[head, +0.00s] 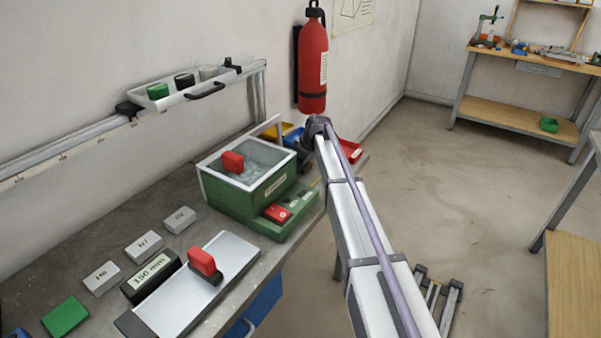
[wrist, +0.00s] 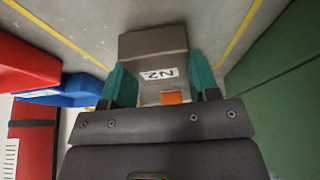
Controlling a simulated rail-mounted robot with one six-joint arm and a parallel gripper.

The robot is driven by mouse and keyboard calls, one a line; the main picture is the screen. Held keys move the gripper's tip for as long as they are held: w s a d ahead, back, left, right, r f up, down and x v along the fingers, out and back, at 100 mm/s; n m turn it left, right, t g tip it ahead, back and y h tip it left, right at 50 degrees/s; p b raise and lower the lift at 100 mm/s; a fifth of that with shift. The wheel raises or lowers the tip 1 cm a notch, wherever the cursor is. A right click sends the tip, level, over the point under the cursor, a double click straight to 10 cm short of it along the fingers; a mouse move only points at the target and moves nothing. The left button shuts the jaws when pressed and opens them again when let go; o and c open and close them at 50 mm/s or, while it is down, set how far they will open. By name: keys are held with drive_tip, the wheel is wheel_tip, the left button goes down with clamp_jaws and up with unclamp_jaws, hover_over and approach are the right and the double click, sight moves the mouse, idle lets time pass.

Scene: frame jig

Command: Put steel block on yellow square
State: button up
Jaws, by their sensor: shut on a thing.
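In the wrist view my gripper (wrist: 154,86) is shut on a grey steel block (wrist: 150,46) with a white label that looks like "N2". The teal finger pads press on its two sides. Yellow lines (wrist: 236,30) run on the grey surface beyond the block, on both sides. They may be edges of the yellow square, but no full square shows. Whether the block touches the surface is unclear. In the head view my arm reaches past the green machine, and the gripper and held block are hidden.
In the wrist view a red bin (wrist: 25,66) and blue bin (wrist: 75,90) are at left, a green wall (wrist: 285,75) at right. In the head view the bench holds the green machine (head: 290,228), a steel plate (head: 185,300) and several labelled grey blocks (head: 143,246).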

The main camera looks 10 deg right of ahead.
drive_tip(key=shift+f, duration=0.4)
drive_tip(key=o, duration=1.5)
drive_tip(key=p+v, duration=1.2)
drive_tip(key=v, duration=0.1)
drive_tip(key=s+a+f+m+g+h, duration=0.1)
drive_tip(key=s+m, duration=0.3)
drive_tip(key=s, duration=1.5)
drive_tip(key=s+a+f+m+g+h, duration=0.1)
drive_tip(key=s+m, duration=0.4)
drive_tip(key=s, duration=1.5)
drive_tip(key=shift+a+g+h, duration=0.15)
drive_tip(key=shift+g+h, duration=0.35)
drive_tip(key=shift+h, duration=0.1)
drive_tip(key=shift+s, duration=0.1)
